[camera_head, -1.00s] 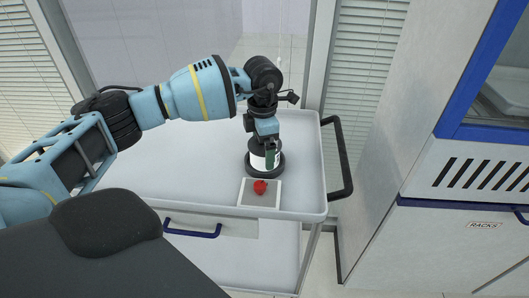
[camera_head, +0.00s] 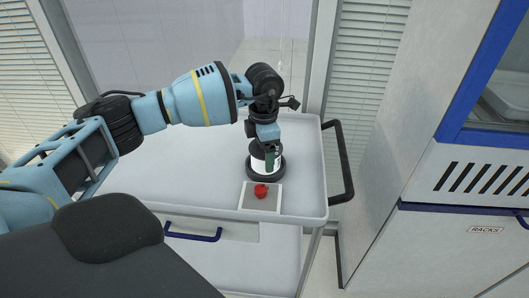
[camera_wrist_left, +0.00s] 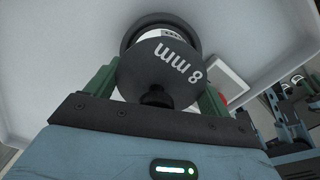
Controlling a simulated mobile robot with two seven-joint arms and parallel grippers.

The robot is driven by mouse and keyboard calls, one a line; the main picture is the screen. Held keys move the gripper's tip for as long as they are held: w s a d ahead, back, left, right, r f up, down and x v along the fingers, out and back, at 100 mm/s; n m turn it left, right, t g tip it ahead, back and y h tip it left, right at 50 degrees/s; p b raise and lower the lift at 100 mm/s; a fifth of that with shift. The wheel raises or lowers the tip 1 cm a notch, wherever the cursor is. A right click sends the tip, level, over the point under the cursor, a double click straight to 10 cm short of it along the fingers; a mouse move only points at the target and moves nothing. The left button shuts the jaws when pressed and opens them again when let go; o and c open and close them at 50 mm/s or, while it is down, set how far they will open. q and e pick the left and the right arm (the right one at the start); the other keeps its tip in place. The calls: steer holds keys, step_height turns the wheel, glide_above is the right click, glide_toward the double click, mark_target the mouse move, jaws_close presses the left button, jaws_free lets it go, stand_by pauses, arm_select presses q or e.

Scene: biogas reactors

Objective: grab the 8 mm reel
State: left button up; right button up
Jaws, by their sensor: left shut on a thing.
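The reel is a short spool with dark flanges and a white band. It stands on the cart top in the head view (camera_head: 259,163). In the left wrist view its dark top face reads "8 mm" (camera_wrist_left: 165,68). My left gripper (camera_head: 268,157) comes down on it from above. Its green fingers stand on either side of the reel in the left wrist view, and it is shut on the reel. The lower flange looks to be at the cart surface; I cannot tell whether it is lifted. My right gripper is not in view.
A white square tray (camera_head: 247,203) with a red object (camera_head: 261,191) lies just in front of the reel. The white cart top (camera_head: 205,165) is otherwise clear. A dark handle (camera_head: 341,160) bounds its right side, and a white cabinet (camera_head: 445,225) stands further right.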

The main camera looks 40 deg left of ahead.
arm_select(q)
steer(key=shift+r, duration=0.6)
step_height(320, 180, up, 2)
steer(key=shift+r, duration=0.25)
steer(key=s+d+r, duration=0.1)
steer(key=s+d, duration=0.7)
steer(key=s, duration=0.5)
steer(key=shift+s+d+b, duration=0.2)
steer(key=shift+s+b, duration=0.1)
steer(key=shift+r, duration=0.1)
